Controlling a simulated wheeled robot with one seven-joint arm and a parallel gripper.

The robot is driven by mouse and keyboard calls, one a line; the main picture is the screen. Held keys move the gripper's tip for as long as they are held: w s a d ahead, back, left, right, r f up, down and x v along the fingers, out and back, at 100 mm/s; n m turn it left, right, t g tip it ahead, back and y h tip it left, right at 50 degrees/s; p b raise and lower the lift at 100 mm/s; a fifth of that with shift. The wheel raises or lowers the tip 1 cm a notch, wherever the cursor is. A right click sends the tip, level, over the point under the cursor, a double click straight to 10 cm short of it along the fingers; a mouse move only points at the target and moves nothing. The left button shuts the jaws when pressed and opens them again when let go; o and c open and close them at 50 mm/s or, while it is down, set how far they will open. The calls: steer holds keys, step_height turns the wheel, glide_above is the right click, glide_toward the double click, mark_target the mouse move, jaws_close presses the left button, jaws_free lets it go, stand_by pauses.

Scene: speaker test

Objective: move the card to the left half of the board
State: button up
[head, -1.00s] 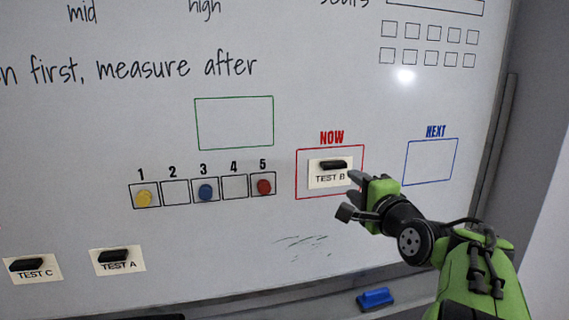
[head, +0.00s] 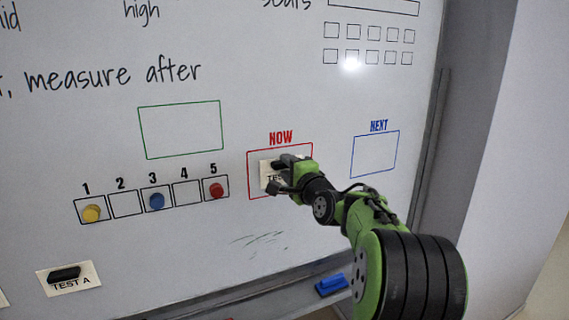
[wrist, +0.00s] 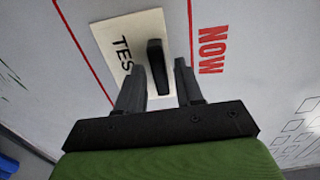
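The TEST B card (head: 265,182), white with a black handle, is on the whiteboard (head: 180,250) inside the red NOW box (head: 250,172). In the wrist view the card (wrist: 132,32) shows with its black handle (wrist: 156,55) between my fingers. My gripper (head: 283,174) is at the card and hides its right part in the head view. In the wrist view my gripper (wrist: 158,72) is open, with one finger on each side of the handle and gaps showing. The TEST A card (head: 68,279) is at the lower left.
A numbered row holds yellow (head: 91,213), blue (head: 156,201) and red (head: 216,190) magnets. An empty green box (head: 180,130) is above it. An empty blue NEXT box (head: 375,155) is to the right. A blue eraser (head: 331,284) lies on the ledge below.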

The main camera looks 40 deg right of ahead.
jaws_close()
stand_by(0.3)
steer(key=shift+s, duration=0.1)
steer(key=b+v, duration=0.3)
steer(key=v, duration=0.4)
stand_by(1.5)
